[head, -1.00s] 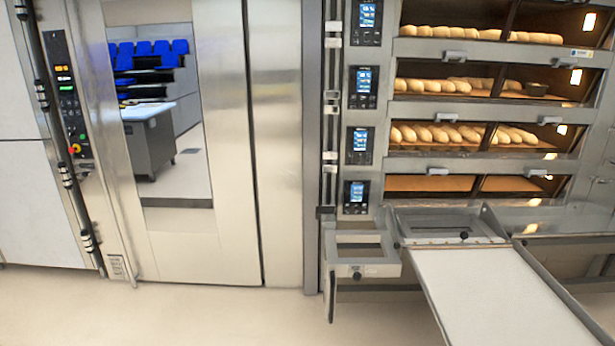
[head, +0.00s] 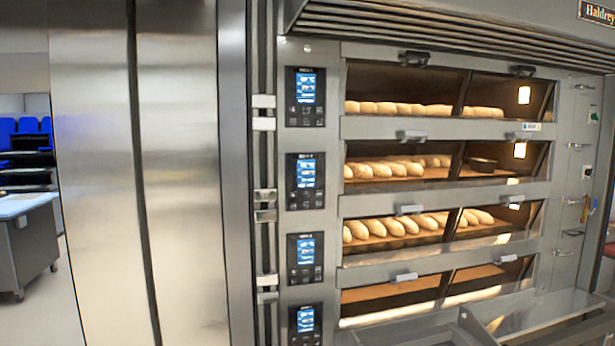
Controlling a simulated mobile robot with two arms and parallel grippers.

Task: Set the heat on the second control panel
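A column of black control panels with lit blue screens runs down the left side of the deck oven, one beside each deck. The top panel (head: 305,96) is level with the highest deck. The second panel from the top (head: 305,181) is below it, and the third panel (head: 305,258) and the lowest panel (head: 305,325) follow. The lowest is cut by the bottom edge of the picture. The screen text is too small to read. Neither of my grippers shows in the head view.
The deck oven (head: 390,128) holds bread loaves (head: 395,168) on its upper three decks; the lowest deck looks empty. Door handles (head: 412,136) stick out in front. A tall steel door (head: 180,180) is on the left, with a worktable (head: 30,240) beyond. A ledge (head: 540,312) juts out at lower right.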

